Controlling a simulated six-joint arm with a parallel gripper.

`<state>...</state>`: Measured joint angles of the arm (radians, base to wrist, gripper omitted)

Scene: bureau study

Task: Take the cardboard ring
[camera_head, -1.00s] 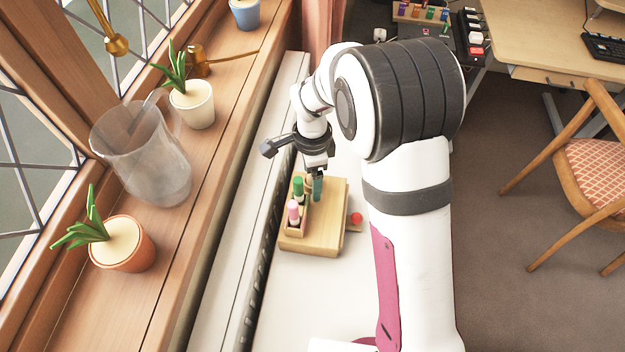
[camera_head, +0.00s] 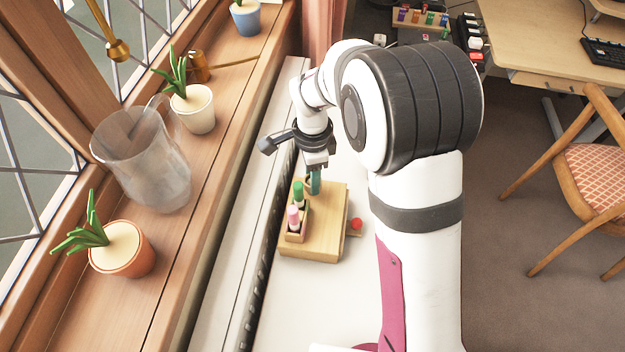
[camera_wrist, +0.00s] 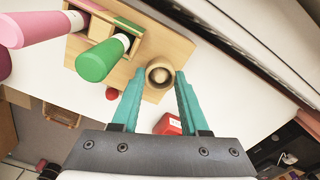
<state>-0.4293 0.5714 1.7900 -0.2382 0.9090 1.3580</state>
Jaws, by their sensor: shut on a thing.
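The cardboard ring (camera_wrist: 160,73) is a short brown tube seen from above in the wrist view, with a pale round shape inside its opening. My gripper (camera_wrist: 159,80) has teal fingers, one on each side of the ring, and is shut on it. In the head view my gripper (camera_head: 315,190) points down over the far part of a wooden block (camera_head: 328,225). The fingers mostly hide the ring there. I cannot tell whether the ring is clear of the block.
A green marker (camera_head: 298,192) and a pink marker (camera_head: 293,216) stand in a small holder on the block, close to my fingers. A red ball (camera_head: 356,223) is at the block's right side. A glass jug (camera_head: 145,165) and potted plants line the sill at left.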

